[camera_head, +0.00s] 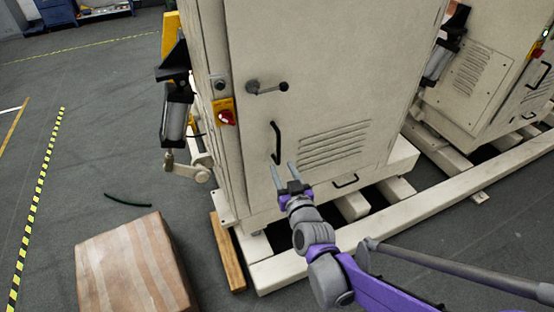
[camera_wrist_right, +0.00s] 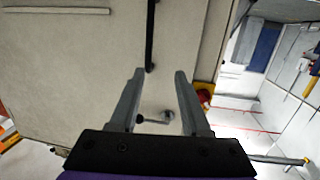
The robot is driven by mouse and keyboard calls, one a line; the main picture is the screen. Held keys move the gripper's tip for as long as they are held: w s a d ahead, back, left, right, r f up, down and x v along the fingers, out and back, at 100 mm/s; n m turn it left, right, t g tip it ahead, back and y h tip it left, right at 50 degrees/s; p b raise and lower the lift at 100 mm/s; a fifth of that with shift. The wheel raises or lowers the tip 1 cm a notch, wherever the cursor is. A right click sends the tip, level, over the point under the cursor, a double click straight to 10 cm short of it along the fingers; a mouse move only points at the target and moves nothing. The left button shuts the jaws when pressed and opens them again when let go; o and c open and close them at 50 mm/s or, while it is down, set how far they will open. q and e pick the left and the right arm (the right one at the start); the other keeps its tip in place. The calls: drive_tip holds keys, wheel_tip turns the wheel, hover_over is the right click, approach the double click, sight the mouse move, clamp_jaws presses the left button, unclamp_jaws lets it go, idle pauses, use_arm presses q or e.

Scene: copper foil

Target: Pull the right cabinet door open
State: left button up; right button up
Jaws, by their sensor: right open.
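The beige cabinet door (camera_head: 340,80) appears shut in the head view, with slotted vents on its lower part. A black vertical bar handle (camera_head: 274,143) is on its left side, below a round lock with a short lever (camera_head: 268,87). My right gripper (camera_head: 283,165) is open and empty, its fingers pointing up toward the lower end of that handle. In the right wrist view, the handle (camera_wrist_right: 150,35) ends near the gap between the fingertips (camera_wrist_right: 159,72); whether they touch it I cannot tell. My left gripper is not in view.
A red and yellow switch (camera_head: 226,117) is on the cabinet's left side. A cardboard box (camera_head: 130,265) stands on the floor at lower left, near a wooden plank (camera_head: 228,255). White base beams (camera_head: 440,200) run below the cabinet. A second cabinet (camera_head: 490,80) stands at right.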

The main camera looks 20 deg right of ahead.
sight(279, 145)
drive_tip(key=shift+m+t+h, duration=0.3)
drive_tip(key=shift+t+h, duration=0.2)
drive_tip(key=w+d, duration=0.1)
drive_tip(key=w, duration=0.3)
drive_tip(key=w+d+f+b, duration=0.1)
drive_tip(key=w, duration=0.3)
drive_tip(key=w+d+b, duration=0.1)
drive_tip(key=w, duration=0.3)
drive_tip(key=shift+w+d+f, duration=0.15)
drive_tip(key=shift+d+f, duration=0.1)
drive_tip(key=shift+f, duration=0.15)
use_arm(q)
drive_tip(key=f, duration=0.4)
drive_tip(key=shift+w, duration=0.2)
use_arm(e)
clamp_jaws()
